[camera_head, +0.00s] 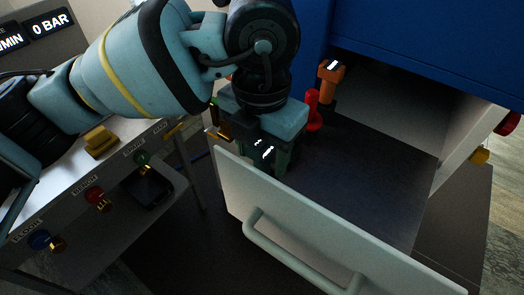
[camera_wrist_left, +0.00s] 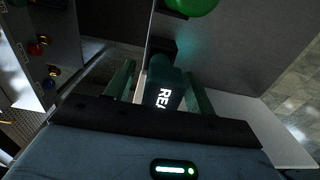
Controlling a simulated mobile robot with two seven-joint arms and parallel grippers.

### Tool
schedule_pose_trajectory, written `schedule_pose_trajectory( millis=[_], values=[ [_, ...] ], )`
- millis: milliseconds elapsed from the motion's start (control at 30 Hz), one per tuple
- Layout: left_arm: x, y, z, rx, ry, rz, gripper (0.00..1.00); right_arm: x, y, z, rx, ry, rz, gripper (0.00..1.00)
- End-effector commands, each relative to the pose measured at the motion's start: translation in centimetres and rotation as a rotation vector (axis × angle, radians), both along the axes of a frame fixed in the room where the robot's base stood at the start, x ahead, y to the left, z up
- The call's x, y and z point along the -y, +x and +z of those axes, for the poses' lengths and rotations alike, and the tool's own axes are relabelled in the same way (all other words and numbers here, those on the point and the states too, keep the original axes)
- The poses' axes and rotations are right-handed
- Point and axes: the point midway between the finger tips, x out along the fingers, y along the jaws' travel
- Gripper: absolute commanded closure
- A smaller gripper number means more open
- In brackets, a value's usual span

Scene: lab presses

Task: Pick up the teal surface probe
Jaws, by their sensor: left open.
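The teal surface probe (camera_wrist_left: 165,92) stands in the open drawer, dark teal with a lit display partly reading "REA". In the head view its display (camera_head: 265,152) shows just below my left gripper (camera_head: 266,158), beside the drawer's front panel. In the left wrist view my left gripper (camera_wrist_left: 161,80) is open, with one finger on each side of the probe. I cannot tell whether the fingers touch it. Most of the probe's body is hidden in the head view. My right gripper is in neither view.
The pale drawer (camera_head: 330,225) is pulled out of a blue cabinet (camera_head: 430,45). A red probe-like thing (camera_head: 313,110) and an orange one (camera_head: 330,80) stand behind my gripper. A bench with coloured knobs (camera_head: 97,197) is at left. The drawer's right part is clear.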

Motion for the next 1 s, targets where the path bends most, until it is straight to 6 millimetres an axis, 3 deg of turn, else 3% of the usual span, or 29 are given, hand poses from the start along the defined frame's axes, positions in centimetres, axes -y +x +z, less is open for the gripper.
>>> schedule_pose_trajectory(
  millis=[100, 333, 700, 1000],
  values=[
    [-0.03, -0.03, -1.22, -0.001, 0.000, 0.000, 0.45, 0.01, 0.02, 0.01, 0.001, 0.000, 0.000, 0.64],
    [-0.02, -0.01, -1.33, 0.000, -0.001, 0.000, 0.47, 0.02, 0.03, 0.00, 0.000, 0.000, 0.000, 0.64],
    [-0.02, -0.01, -1.30, 0.000, 0.000, 0.000, 0.94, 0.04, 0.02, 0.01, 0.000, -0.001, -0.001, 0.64],
    [0.00, 0.02, -0.76, 0.002, -0.001, 0.000, 0.94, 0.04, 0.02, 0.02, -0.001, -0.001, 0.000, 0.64]
  ],
)
